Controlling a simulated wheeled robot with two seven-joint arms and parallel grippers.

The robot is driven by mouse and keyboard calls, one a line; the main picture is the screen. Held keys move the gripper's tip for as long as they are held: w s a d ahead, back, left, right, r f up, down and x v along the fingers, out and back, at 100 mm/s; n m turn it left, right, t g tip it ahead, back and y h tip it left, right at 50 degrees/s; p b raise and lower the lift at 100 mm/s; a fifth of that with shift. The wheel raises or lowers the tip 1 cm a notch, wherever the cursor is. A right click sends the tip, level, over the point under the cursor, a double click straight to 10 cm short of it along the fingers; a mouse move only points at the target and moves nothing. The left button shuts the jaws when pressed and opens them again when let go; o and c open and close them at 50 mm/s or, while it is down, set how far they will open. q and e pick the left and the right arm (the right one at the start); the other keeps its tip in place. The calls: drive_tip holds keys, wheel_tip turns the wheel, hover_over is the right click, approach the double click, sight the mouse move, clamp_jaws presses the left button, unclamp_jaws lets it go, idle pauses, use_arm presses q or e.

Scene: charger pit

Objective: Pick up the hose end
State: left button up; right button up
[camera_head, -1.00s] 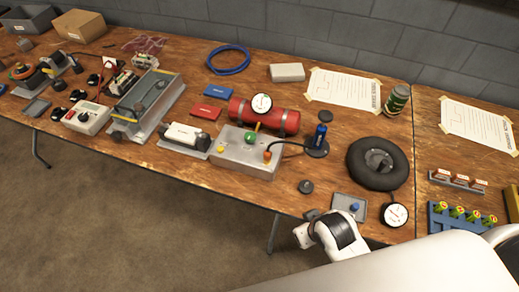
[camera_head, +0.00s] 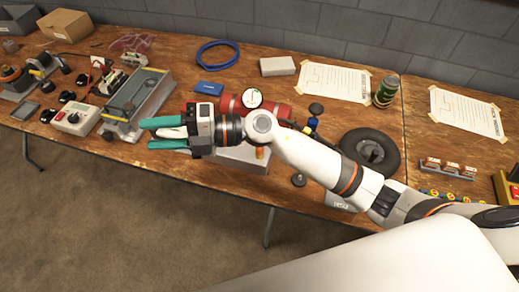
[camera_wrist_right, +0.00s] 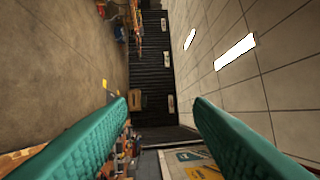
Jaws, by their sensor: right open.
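My right gripper (camera_head: 151,133) reaches left across the workbench in the head view, its two teal fingers apart. In the right wrist view the fingers (camera_wrist_right: 160,125) are also wide apart with nothing held between them. A grey box (camera_head: 240,160) sits under my right forearm, mostly hidden. A small orange fitting (camera_head: 260,153), which looks like the hose end, shows at the box's right side; the black hose is hidden behind the arm. The blue pump (camera_head: 313,126) shows partly above the arm. My left gripper is out of view.
A black tyre (camera_head: 370,150) lies right of my arm. A blue hose coil (camera_head: 218,54) lies at the back.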

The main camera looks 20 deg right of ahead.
wheel_tip(320, 180, down, 4)
drive_tip(key=n+g+h, duration=0.3)
drive_tip(key=n+h, duration=0.1)
drive_tip(key=h, duration=1.5)
approach(259, 149)
drive_tip(key=shift+w+d+f+p, duration=0.1)
drive_tip(key=shift+w+p, duration=0.2)
drive_tip(key=shift+w, duration=0.05)
wheel_tip(259, 149, down, 6)
drive_tip(key=shift+r+p, duration=0.1)
drive_tip(key=shift+p, duration=0.6)
drive_tip(key=shift+d+f+p, duration=0.1)
drive_tip(key=shift+f+p, duration=0.75)
drive_tip(key=shift+f, duration=1.85)
clamp_jaws()
